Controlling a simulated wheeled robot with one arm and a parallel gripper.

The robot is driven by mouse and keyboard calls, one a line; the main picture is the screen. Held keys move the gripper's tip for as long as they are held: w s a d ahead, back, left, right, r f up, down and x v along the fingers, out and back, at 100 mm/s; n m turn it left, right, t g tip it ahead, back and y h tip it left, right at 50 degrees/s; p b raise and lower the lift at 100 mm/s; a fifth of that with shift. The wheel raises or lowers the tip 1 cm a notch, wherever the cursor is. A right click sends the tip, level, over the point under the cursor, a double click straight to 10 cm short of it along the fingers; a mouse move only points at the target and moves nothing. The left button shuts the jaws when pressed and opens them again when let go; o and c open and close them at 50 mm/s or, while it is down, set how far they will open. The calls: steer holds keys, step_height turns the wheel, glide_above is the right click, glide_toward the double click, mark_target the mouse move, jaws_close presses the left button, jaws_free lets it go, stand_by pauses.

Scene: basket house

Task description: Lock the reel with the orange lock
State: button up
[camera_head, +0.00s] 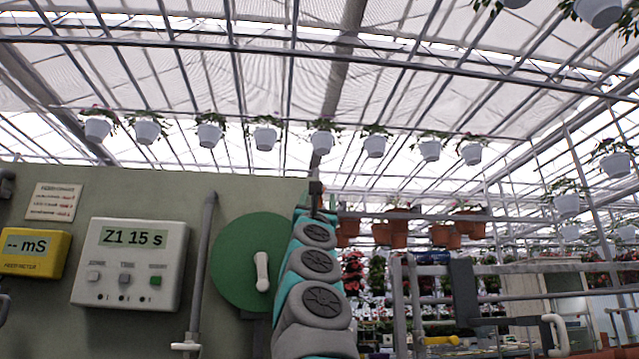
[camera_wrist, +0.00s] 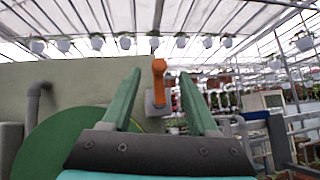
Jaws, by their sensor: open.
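The reel is a green disc (camera_head: 232,270) with a white handle (camera_head: 262,272), mounted on the grey-green wall panel in the head view. Its right edge is hidden behind my arm. In the wrist view part of the green disc (camera_wrist: 50,143) shows at the lower left. The orange lock (camera_wrist: 159,68) is an upright lever on a grey block (camera_wrist: 157,104) at the panel's right end. My gripper (camera_wrist: 160,77) is open and empty. In the wrist view the lock appears between its two green fingers, beyond them; I cannot tell how far. The lock is not discernible in the head view.
A white timer box (camera_head: 130,265) and a yellow meter (camera_head: 36,252) are on the panel at left. A grey pipe (camera_head: 203,270) runs up the panel beside the reel. Metal railings (camera_head: 410,300) and plant shelves stand at right. Hanging pots (camera_head: 322,142) are overhead.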

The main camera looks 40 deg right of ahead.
mark_target(319, 202)
steer(key=p+x, duration=0.3)
steer(key=x, duration=0.1)
steer(key=shift+r, duration=0.1)
steer(key=shift+w, duration=0.1)
jaws_close()
stand_by(0.4)
